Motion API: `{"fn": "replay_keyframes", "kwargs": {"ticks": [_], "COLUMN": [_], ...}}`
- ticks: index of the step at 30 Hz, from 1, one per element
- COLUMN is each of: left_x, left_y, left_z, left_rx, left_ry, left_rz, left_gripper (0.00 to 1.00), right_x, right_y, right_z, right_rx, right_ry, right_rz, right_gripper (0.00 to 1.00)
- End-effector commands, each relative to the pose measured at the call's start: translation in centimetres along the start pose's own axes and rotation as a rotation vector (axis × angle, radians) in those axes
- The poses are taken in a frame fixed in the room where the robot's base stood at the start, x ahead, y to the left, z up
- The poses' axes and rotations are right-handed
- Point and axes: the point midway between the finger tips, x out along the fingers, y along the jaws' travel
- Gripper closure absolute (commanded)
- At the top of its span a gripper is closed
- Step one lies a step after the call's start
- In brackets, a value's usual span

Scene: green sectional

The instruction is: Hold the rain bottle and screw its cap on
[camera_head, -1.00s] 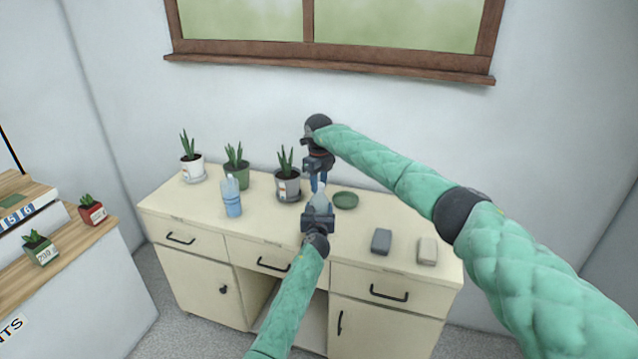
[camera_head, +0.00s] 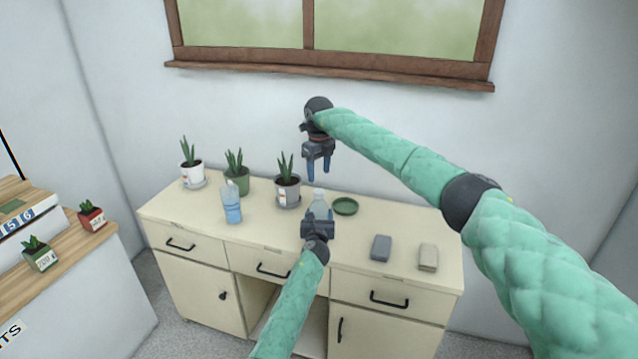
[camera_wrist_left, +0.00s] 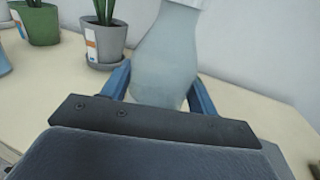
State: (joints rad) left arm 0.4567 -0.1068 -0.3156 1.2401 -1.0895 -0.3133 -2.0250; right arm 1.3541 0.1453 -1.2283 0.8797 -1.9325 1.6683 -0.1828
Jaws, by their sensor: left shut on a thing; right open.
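A translucent grey-white bottle (camera_head: 319,205) stands upright at the middle of the cabinet top. It also fills the upper middle of the left wrist view (camera_wrist_left: 165,60). My left gripper (camera_head: 318,220) is shut around its body, with one blue finger on each side. A pale piece that looks like the cap (camera_head: 319,192) sits at the top of the neck; how tightly it sits cannot be told.
A blue bottle (camera_head: 232,207) stands to the left. Potted plants stand behind, the nearest in a grey pot (camera_head: 287,190). A green dish (camera_head: 345,206) lies right of the bottle. A dark grey block (camera_head: 381,248) and a beige block (camera_head: 428,257) lie further right.

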Motion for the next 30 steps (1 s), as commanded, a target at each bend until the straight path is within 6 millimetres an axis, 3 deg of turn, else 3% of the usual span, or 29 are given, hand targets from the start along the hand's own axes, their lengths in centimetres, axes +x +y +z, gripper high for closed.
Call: {"fn": "replay_keyframes", "kwargs": {"ticks": [3, 9, 21, 22, 25, 30], "left_x": [0.0, 0.0, 0.0, 0.0, 0.0, 0.0], "left_y": [0.0, 0.0, 0.0, 0.0, 0.0, 0.0], "left_z": [0.0, 0.0, 0.0, 0.0, 0.0, 0.0], "left_rx": [0.000, 0.000, 0.000, 0.000, 0.000, 0.000], "left_ry": [0.000, 0.000, 0.000, 0.000, 0.000, 0.000], "left_rz": [0.000, 0.000, 0.000, 0.000, 0.000, 0.000], "left_gripper": [1.00, 1.00, 1.00, 0.37, 0.17, 0.15], "right_x": [-2.1, -4.2, -4.8, -4.8, -4.8, -4.8], "right_y": [-0.1, -0.1, 0.0, 0.0, 0.0, 0.0], "right_z": [0.0, 0.0, 0.0, 0.0, 0.0, 0.0], "right_rx": [0.000, 0.000, 0.000, 0.000, 0.000, 0.000], "right_ry": [0.000, 0.001, 0.001, 0.001, 0.001, 0.001], "right_rz": [-0.002, 0.000, 0.000, 0.000, 0.000, 0.000], "right_gripper": [0.43, 0.43, 0.43, 0.43, 0.43, 0.43]}}
